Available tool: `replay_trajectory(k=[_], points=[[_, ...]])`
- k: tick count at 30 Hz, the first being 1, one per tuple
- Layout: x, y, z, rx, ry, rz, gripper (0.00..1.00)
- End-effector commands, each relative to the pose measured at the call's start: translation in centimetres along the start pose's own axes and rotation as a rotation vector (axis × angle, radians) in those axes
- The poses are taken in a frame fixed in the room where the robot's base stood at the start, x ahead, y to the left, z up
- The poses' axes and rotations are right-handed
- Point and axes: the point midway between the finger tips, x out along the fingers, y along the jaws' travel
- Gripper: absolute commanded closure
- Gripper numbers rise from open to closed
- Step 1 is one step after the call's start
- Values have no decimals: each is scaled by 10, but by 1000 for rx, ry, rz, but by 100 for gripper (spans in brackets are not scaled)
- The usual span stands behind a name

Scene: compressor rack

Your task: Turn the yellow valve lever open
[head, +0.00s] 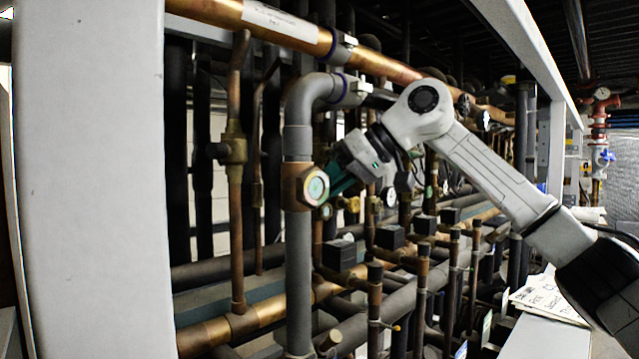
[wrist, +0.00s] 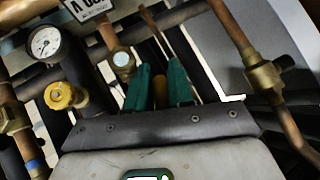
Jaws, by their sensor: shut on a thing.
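My gripper (head: 338,183) reaches in among the pipes in the head view, beside the grey vertical pipe with the round sight glass (head: 315,187). In the wrist view its two green fingers (wrist: 160,68) stand on either side of a narrow yellow-orange piece (wrist: 159,94), which I take to be the yellow valve lever. The gripper is shut on it. Only a short part of the lever shows between the fingers. Its pivot and its angle to its pipe cannot be made out. In the head view the arm and fingers hide the lever.
A round yellow knob (wrist: 60,96) and a pressure gauge (wrist: 44,42) sit left of the fingers in the wrist view. A copper pipe with a brass fitting (wrist: 263,76) stands to the right. A white rack post (head: 95,180) fills the left of the head view. Pipes crowd the fingers.

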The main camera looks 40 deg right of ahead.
Motion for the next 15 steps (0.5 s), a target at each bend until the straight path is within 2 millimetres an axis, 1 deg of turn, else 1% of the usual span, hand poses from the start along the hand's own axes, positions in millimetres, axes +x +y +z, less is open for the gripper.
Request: replay_trajectory(k=[7,8,13,15], points=[[0,0,-1,2,4,1,100],[0,0,-1,2,4,1,75],[0,0,0,1,3,0,59],[0,0,0,1,3,0,58]])
